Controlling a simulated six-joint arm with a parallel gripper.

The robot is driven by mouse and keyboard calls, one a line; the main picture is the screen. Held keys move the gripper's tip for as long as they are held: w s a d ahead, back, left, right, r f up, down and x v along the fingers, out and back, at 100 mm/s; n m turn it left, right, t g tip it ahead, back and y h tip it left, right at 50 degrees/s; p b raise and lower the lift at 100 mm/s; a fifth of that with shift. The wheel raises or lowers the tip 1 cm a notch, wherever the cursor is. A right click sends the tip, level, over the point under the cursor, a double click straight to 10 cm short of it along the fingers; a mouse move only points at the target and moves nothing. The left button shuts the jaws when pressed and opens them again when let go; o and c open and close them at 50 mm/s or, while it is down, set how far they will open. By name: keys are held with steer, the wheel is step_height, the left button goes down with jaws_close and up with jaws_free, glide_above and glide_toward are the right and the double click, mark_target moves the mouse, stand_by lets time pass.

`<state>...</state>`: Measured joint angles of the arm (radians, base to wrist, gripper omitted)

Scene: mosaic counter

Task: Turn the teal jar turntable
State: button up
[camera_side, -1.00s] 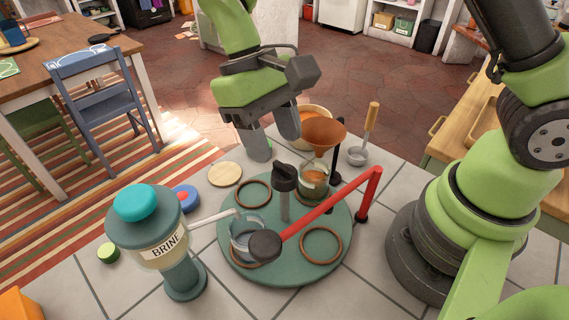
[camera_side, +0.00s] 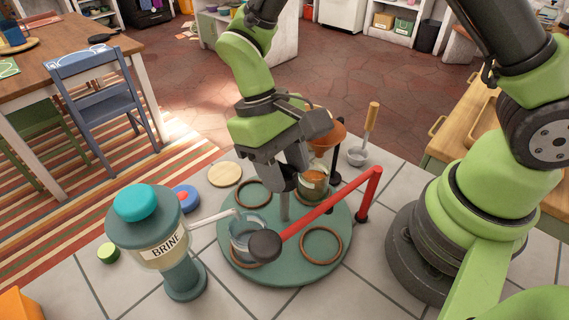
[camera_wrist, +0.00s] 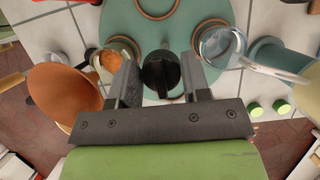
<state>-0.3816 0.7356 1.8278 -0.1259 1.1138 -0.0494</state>
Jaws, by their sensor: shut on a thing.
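The teal turntable (camera_side: 288,272) lies on the tiled counter. My gripper (camera_side: 285,184) points down at its centre, shut on the dark knob (camera_wrist: 160,72) of the central post (camera_side: 284,209). In the wrist view the knob sits between my two fingers; the side view hides most of it. An empty-looking glass jar (camera_side: 246,232) stands in the near left ring, by the brine dispenser's spout. It also shows in the wrist view (camera_wrist: 219,46). A second jar (camera_side: 314,184) with orange contents stands under the funnel. The other two rings (camera_side: 321,245) (camera_side: 252,194) are empty.
The brine dispenser (camera_side: 150,232) stands at the left. A red bar with a black round end (camera_side: 330,211) crosses above the turntable. The orange funnel (camera_side: 327,136) is close to my gripper's right. A wooden disc (camera_side: 225,174) and a ladle (camera_side: 366,140) lie nearby.

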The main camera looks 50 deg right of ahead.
steer(key=shift+n, duration=0.5)
steer(key=shift+n+h, duration=0.9)
steer(key=shift+n, duration=0.7)
steer(key=shift+n+t+h, duration=0.3)
steer(key=shift+n+h, duration=0.05)
steer(key=shift+n, duration=0.85)
steer(key=shift+n+t+h, duration=0.3)
steer(key=shift+n+h, duration=0.05)
steer(key=shift+n, duration=0.85)
steer(key=shift+n+t+h, duration=0.5)
steer(key=shift+n+t, duration=0.3)
steer(key=shift+n, duration=1.6)
steer(key=shift+n+t, duration=0.6)
steer(key=shift+n, duration=1.5)
steer(key=o, duration=0.9)
steer(key=shift+o, duration=0.2)
